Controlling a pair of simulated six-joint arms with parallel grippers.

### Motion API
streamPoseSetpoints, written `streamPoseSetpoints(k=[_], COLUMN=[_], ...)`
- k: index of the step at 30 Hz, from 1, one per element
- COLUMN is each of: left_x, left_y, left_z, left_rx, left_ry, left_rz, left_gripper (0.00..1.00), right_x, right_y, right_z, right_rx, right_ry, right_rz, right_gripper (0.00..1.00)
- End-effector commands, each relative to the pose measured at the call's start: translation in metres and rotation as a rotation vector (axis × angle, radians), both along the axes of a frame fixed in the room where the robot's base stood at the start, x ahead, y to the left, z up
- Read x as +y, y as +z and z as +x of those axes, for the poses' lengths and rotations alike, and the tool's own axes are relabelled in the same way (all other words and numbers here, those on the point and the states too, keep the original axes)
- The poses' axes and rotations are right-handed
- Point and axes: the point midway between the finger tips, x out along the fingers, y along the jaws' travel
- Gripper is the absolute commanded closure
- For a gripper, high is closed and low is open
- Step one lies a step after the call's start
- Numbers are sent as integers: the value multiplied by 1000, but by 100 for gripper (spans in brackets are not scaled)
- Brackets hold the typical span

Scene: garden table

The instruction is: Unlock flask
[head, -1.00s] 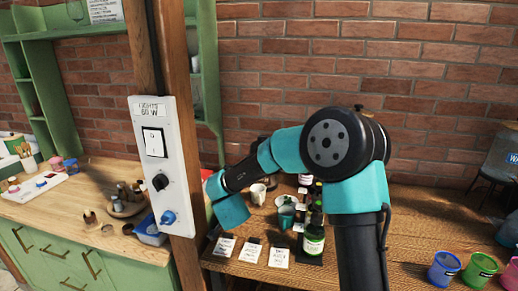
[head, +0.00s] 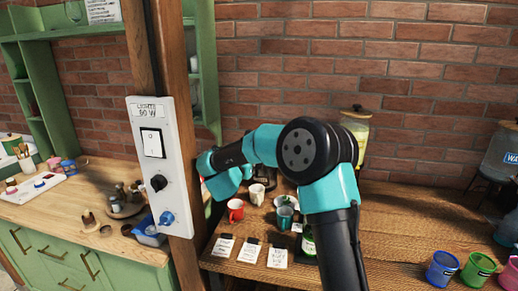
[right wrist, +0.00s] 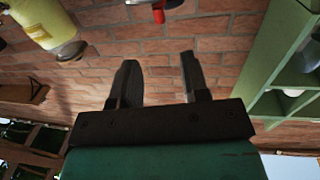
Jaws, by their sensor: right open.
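I cannot make out the flask for certain. In the right wrist view, a small red part (right wrist: 158,13) under a greyish piece shows at the top edge, cut off by the frame. My right gripper (right wrist: 158,62) is open, with nothing between its fingers and the brick wall behind. In the head view my right arm reaches leftward over the table, and its gripper end is hidden near the wooden post. A dark object (head: 266,179) behind the arm is mostly covered. My left gripper is not in view.
A wooden post with a switch panel (head: 155,165) stands close at the left. On the table (head: 400,225) are a red mug (head: 236,210), a white mug (head: 257,194), a teal cup (head: 285,216), label cards (head: 249,249) and coloured pots (head: 478,268). A yellow dispenser (head: 358,128) stands behind.

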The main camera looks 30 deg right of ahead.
Motion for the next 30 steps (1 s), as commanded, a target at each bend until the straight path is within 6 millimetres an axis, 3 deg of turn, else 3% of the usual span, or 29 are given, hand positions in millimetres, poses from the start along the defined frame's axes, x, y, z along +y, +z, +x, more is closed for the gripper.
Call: streamPoseSetpoints(k=[5, 21, 30], left_x=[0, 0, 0], left_y=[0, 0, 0], left_z=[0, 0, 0], left_rx=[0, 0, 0], left_ry=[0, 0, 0], left_rz=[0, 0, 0], left_gripper=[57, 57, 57], right_x=[-13, -81, -93], right_y=[0, 0, 0], right_z=[9, 61, 71], right_rx=[-1, -1, 1], right_ry=[-2, -2, 1], right_rz=[1, 1, 1], right_gripper=[58, 58, 58])
